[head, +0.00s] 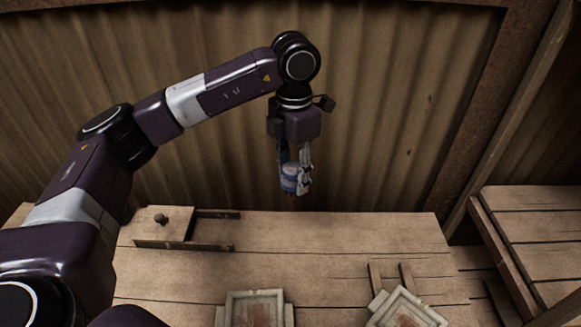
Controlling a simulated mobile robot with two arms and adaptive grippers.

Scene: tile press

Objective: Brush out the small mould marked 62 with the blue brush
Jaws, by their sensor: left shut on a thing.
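My left gripper (297,184) hangs pointing down in front of the corrugated wall, above the back of the wooden table. It is shut on a blue thing, likely the blue brush (288,178), mostly hidden by the fingers. A square, pale stone-like mould (279,299) with a reddish-brown inside sits at the bottom centre, cut off by the picture edge. A second such mould (421,309) sits turned at an angle at the bottom right, also cut off. I cannot read a number on either mould. My right gripper is out of view.
The wooden table (330,240) is clear in the middle. At its back left lies a wooden lid or block with a knob (160,219), with rails beside it. Two short wooden strips (375,277) lie behind the angled mould. A plank shelf (535,230) stands at the right.

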